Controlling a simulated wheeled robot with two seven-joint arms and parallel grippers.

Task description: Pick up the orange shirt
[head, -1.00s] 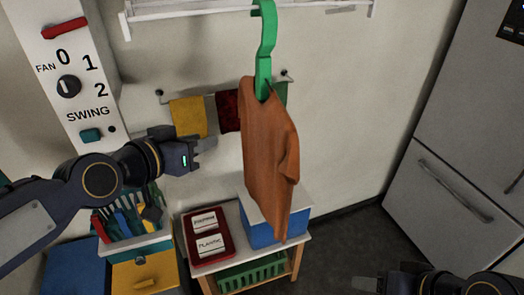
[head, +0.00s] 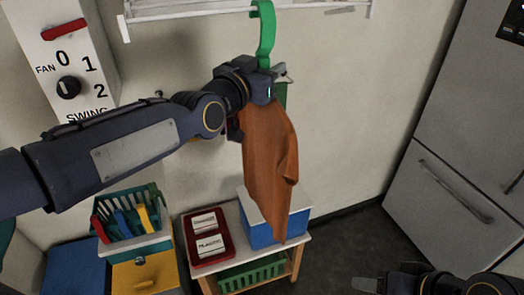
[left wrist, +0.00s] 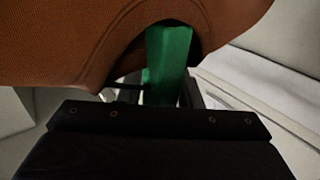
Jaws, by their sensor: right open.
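The orange shirt (head: 268,160) hangs from a green hanger (head: 266,30) below a white rack, with its front edge turned to me. My left gripper (head: 278,78) is at the top of the shirt, by the hanger's neck. In the left wrist view the orange cloth (left wrist: 90,40) fills the top, and the green hanger (left wrist: 168,60) comes down in front of the jaws, with dark finger parts on both sides of it. Whether the jaws press on it is hidden. My right gripper (head: 368,285) is open and empty at the bottom edge, far from the shirt.
The white rack (head: 190,10) is above. Below stand a small table (head: 228,252) with a red tray (head: 192,255), a blue box (head: 258,236) and a green basket (head: 252,274). A tool caddy (head: 135,240) stands left. A grey fridge (head: 440,190) is right. The floor between is clear.

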